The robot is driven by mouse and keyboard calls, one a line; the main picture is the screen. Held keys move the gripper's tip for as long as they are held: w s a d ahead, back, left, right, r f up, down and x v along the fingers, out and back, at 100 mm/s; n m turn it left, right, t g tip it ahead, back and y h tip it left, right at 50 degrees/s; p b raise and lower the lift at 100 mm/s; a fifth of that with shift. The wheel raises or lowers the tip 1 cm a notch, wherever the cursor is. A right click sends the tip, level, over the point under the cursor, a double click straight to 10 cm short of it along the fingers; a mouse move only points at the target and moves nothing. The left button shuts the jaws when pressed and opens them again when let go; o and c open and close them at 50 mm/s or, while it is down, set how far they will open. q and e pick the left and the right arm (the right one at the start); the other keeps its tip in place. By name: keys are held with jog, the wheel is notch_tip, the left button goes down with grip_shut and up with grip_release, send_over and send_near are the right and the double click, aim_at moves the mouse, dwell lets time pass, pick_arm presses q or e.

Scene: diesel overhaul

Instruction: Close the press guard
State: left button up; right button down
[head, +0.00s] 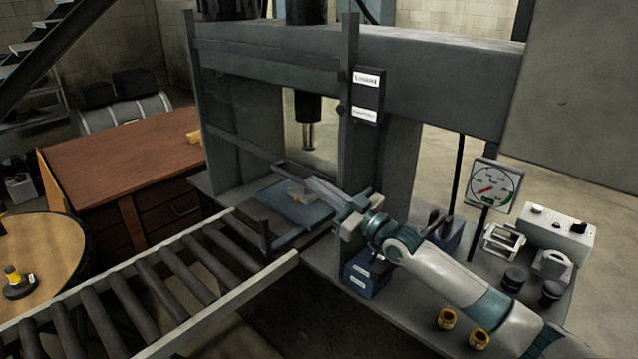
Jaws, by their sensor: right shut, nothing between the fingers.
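The press guard (235,95) is a tinted clear panel in a dark frame on the front of the press, between two upright posts. Its lower bar slopes across the opening, and there is an open gap below it above the press bed. My right gripper (318,187) is shut and empty, close to the right end of that lower bar. I cannot tell whether it touches the bar. My right arm reaches in from the lower right. My left gripper is not in view.
A blue plate (285,207) with a small pale part lies on the bed below my gripper. The press ram (308,110) hangs above. A roller conveyor (165,285) leads up from the left. A gauge (493,187), control box (555,233) and several small parts crowd the right side.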

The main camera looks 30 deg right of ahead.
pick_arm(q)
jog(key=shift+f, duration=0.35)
pick_arm(e)
jog(key=shift+f, duration=0.6)
jog(key=shift+r, duration=0.15)
